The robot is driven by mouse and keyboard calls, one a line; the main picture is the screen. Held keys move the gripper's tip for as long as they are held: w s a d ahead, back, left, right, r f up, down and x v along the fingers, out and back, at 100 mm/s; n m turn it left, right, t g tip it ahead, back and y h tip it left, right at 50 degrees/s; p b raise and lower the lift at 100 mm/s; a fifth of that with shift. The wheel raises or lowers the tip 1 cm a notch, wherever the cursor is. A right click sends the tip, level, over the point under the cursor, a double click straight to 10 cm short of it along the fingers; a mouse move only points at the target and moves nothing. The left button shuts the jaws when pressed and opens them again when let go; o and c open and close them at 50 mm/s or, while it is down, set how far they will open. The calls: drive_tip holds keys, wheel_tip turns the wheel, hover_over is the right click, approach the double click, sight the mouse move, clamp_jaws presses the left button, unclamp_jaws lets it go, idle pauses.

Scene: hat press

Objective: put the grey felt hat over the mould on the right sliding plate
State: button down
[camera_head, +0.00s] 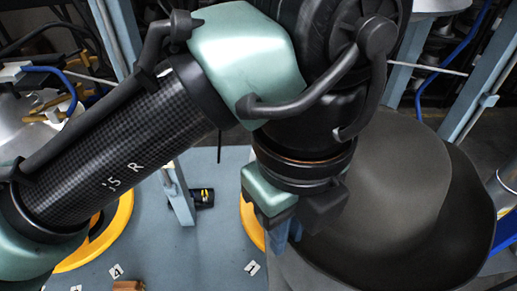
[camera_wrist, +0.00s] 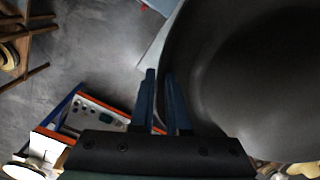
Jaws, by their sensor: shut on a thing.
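The grey felt hat (camera_head: 385,190) is large and dark, with a rounded crown and a wide brim, at the right of the head view. My gripper (camera_head: 288,232) is at its left edge, with the blue fingers partly hidden by the hat and my wrist. In the wrist view my gripper (camera_wrist: 160,78) is shut on the edge of the hat (camera_wrist: 245,75), which fills the right side. I cannot make out the mould or the right sliding plate; the hat and my arm cover much of that area, and I cannot tell what is under the hat.
A blue-grey table surface (camera_head: 215,255) with small number labels lies below my arm. It carries yellow rings (camera_head: 105,240) and a small black-and-yellow item (camera_head: 203,198). Light-blue frame posts (camera_head: 490,75) stand at the back right. A shiny metal part (camera_head: 507,185) is at the right edge, close to the brim.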

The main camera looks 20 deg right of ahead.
sight(291, 259)
drive_tip(key=shift+f, duration=0.1)
idle(0.3)
drive_tip(key=shift+s+d+f+b, duration=0.1)
drive_tip(key=shift+s+f+b, duration=0.15)
drive_tip(key=shift+f+b, duration=0.55)
drive_tip(key=shift+s+f+b, duration=0.25)
drive_tip(key=shift+f+b, duration=0.2)
drive_tip(key=shift+f, duration=0.7)
drive_tip(key=shift+s+d+f+b, duration=0.1)
drive_tip(key=shift+s+f+b, duration=0.15)
drive_tip(key=shift+f+b, duration=0.55)
drive_tip(key=shift+f, duration=0.15)
drive_tip(key=shift+f, duration=0.1)
drive_tip(key=shift+f+b, duration=1.3)
drive_tip(key=shift+f, duration=0.95)
drive_tip(key=c, duration=0.8)
unclamp_jaws()
